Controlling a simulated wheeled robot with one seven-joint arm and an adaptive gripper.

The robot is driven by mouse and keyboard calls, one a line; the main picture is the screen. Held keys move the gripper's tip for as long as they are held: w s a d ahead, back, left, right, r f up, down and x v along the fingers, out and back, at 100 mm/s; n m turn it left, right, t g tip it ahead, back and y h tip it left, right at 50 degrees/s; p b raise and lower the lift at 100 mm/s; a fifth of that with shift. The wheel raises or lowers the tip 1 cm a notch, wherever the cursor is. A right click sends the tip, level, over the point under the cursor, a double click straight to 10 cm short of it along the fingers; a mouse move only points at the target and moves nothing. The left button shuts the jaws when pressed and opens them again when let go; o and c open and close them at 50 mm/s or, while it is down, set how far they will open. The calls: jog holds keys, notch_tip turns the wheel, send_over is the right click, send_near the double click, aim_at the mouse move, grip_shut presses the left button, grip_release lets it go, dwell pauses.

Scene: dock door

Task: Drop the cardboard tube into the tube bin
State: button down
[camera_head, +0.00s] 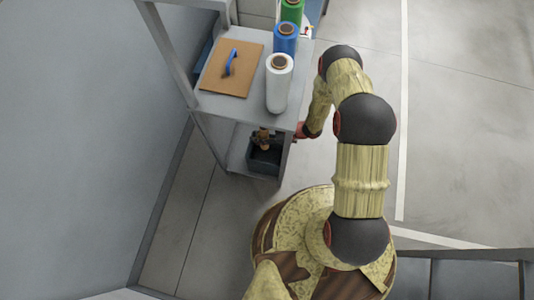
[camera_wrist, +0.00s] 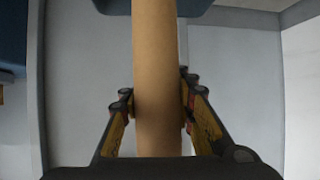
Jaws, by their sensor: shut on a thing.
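In the wrist view the cardboard tube (camera_wrist: 157,70) is a plain brown cylinder running from the top edge down the middle of the picture. My gripper (camera_wrist: 157,100) is shut on it, one finger on each side. In the head view a dark grey bin (camera_head: 262,170), which looks like the tube bin, stands on the lower shelf. My gripper (camera_head: 266,138) shows small and dark over this bin, with a bit of brown tube at it.
The shelf's top board (camera_head: 245,108) is close above my gripper. A grey wall (camera_head: 75,130) is at left; open floor (camera_head: 465,130) at right.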

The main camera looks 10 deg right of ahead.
notch_tip(320, 180, down, 5)
jog(key=b, duration=0.3)
jog(key=c, duration=1.3)
grip_release()
jog(key=v, duration=1.2)
